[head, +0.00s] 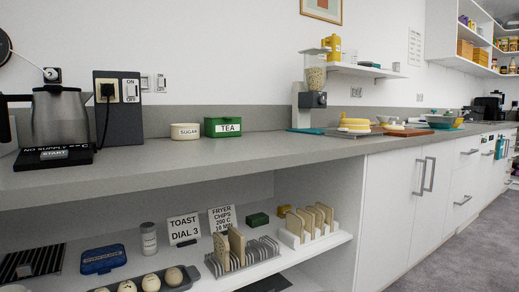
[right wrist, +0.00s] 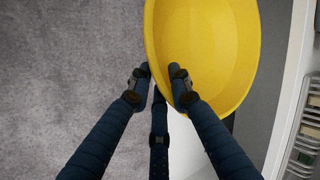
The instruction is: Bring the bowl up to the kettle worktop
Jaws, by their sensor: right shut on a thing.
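The yellow bowl (right wrist: 207,45) fills the upper middle of the right wrist view, its open side partly facing the camera. My right gripper (right wrist: 159,85) is shut on the bowl's near left rim, with dark blue fingers on either side of the wall. Grey carpet lies beyond it. The kettle (head: 60,116) stands at the far left of the grey worktop (head: 250,152) in the head view, on a black base with a START label. Neither the held bowl nor my grippers show in the head view.
A SUGAR tub (head: 185,131), a green TEA box (head: 222,127) and a dispenser (head: 311,95) stand along the back of the worktop. Its front strip is clear. A lower shelf (head: 262,268) holds racks, signs and an egg tray. A pale edge (right wrist: 290,95) runs right of the bowl.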

